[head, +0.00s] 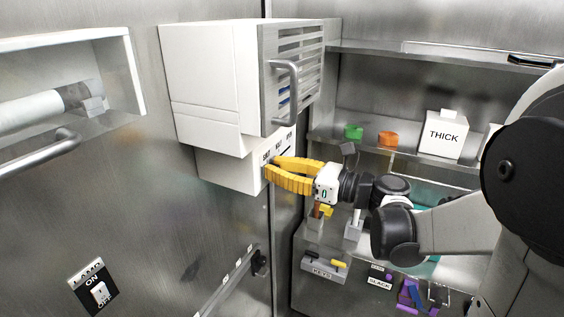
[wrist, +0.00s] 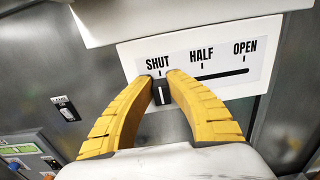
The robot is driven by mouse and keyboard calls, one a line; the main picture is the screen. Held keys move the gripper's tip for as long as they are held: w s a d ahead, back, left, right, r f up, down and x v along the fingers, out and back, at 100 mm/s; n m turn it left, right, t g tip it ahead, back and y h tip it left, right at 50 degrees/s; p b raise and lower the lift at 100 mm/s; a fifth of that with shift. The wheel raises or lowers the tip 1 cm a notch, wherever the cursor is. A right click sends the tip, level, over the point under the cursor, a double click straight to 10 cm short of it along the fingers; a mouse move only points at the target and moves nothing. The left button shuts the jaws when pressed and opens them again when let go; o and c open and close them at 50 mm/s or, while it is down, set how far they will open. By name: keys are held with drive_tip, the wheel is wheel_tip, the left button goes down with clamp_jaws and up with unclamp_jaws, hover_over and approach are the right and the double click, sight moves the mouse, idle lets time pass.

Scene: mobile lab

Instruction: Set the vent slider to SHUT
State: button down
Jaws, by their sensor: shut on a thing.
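The vent slider's black knob (wrist: 161,92) is at the left end of its slot, under the SHUT mark, in the wrist view. The white label plate (wrist: 270,38) reads SHUT, HALF and OPEN from left to right. My gripper (wrist: 166,80) has its yellow fingers closed around the knob, one on each side. In the head view my gripper (head: 268,170) reaches the front of the white box (head: 228,172) under the vent unit; the fingers hide the knob there.
The white vent unit (head: 205,75) with a slatted front and bar handle (head: 290,90) juts out just above my gripper. A LAMP switch (head: 100,292) is at lower left.

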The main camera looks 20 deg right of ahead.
drive_tip(key=c, duration=1.4)
unclamp_jaws()
drive_tip(key=shift+a, duration=0.15)
drive_tip(key=shift+c, duration=0.2)
drive_tip(key=shift+o, duration=0.7)
drive_tip(key=shift+s+a, duration=0.1)
drive_tip(key=shift+a, duration=0.05)
drive_tip(key=shift+s+d, duration=0.15)
drive_tip(key=shift+d, duration=0.25)
drive_tip(key=v, duration=1.1)
drive_tip(key=shift+s, duration=0.2)
